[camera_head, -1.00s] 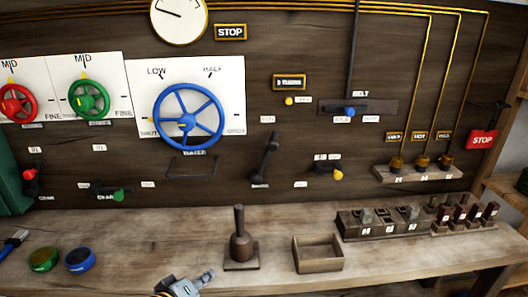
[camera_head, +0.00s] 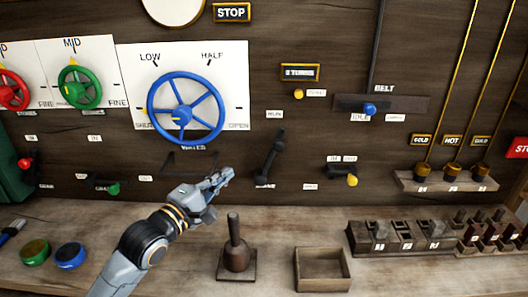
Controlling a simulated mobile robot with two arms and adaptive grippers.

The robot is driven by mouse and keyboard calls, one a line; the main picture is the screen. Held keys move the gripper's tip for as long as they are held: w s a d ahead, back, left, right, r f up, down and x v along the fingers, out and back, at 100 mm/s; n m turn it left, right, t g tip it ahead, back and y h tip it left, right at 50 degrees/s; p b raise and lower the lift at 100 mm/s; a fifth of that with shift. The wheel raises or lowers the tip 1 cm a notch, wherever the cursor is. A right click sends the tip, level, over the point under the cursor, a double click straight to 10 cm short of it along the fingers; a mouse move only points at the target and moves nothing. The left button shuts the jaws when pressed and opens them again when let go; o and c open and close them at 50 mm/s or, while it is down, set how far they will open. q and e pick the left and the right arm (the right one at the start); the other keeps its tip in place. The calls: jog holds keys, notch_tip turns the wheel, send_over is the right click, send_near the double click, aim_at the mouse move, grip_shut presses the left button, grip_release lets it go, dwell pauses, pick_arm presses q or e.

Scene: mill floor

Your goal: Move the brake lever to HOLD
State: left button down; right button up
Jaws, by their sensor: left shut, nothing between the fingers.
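The black lever (camera_head: 270,157) on the dark wood panel, right of the blue wheel, seems to be the brake lever. It slants from upper right to lower left. A small white label (camera_head: 274,114) sits above it, and another plate (camera_head: 265,186) sits at its foot; both are too small to read surely. My left gripper (camera_head: 222,178) is shut and empty, in front of the panel, left of the lever and below the wheel. A gap shows between its fingertips and the lever. My right gripper is not in view.
The blue wheel (camera_head: 185,108) is above my left gripper. A yellow-knobbed lever (camera_head: 343,172) is to the right. On the bench, a wooden-handled stamp (camera_head: 235,255) and an open box (camera_head: 322,251) stand below. The panel between the gripper and the black lever is clear.

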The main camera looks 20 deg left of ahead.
pick_arm(q)
jog(key=p, duration=0.2)
send_near(271, 158)
notch_tip(271, 158, up, 6)
jog(key=w+a, duration=0.1)
jog(key=w, duration=0.1)
jog(key=w+d, duration=0.1)
jog(key=d+p, duration=0.1)
jog(key=d, duration=0.1)
jog(key=shift+w+f, duration=0.1)
jog(key=shift+w, duration=0.3)
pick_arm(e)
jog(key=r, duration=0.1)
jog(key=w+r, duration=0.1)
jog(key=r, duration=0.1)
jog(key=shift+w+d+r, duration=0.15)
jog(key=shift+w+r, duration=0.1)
pick_arm(q)
jog(key=shift+p, duration=0.3)
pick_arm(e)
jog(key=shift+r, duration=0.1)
